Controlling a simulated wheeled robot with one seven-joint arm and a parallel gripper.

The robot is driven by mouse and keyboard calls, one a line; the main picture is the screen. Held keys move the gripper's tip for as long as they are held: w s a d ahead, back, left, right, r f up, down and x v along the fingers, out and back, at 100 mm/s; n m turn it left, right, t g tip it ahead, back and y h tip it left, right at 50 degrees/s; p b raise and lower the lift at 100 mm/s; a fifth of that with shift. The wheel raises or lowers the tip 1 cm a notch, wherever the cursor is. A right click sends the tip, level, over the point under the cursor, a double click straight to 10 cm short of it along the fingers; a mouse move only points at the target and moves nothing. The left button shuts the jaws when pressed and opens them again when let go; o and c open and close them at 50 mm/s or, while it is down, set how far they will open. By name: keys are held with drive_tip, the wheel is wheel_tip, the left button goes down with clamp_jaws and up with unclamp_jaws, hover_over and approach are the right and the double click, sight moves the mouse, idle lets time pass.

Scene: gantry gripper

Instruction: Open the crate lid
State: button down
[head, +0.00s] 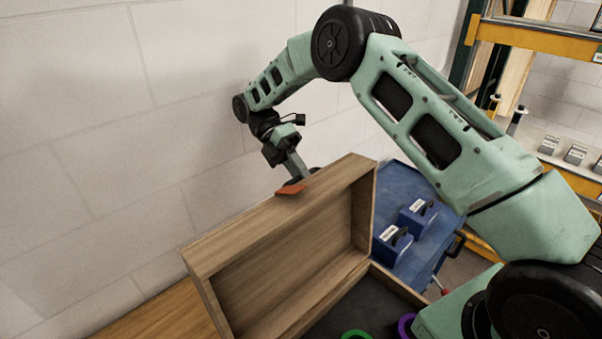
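The wooden crate lid (310,255) stands raised on edge, its hollow inner side facing the camera. Below it, the crate (385,300) shows a dark inside, partly cut off by the bottom edge of the view. A small orange-red piece (291,190) is at the lid's top edge; I cannot tell whether it is a tab of the lid or part of my gripper. My gripper (303,178) is at the lid's upper edge, beside this piece. Its fingertips are partly hidden behind the lid, so its opening and any contact are unclear.
A green ring (356,334) and a purple ring (406,326) are in the crate. A blue cart top (405,184) behind the lid holds blue boxes (391,246). A block wall (90,130) is at the left, and shelving (540,38) at the right.

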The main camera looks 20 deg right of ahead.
drive_tip(key=c, duration=1.4)
unclamp_jaws()
drive_tip(key=shift+s+f, duration=0.15)
drive_tip(key=shift+f, duration=0.2)
drive_tip(key=shift+r, duration=0.15)
drive_tip(key=shift+r, duration=0.1)
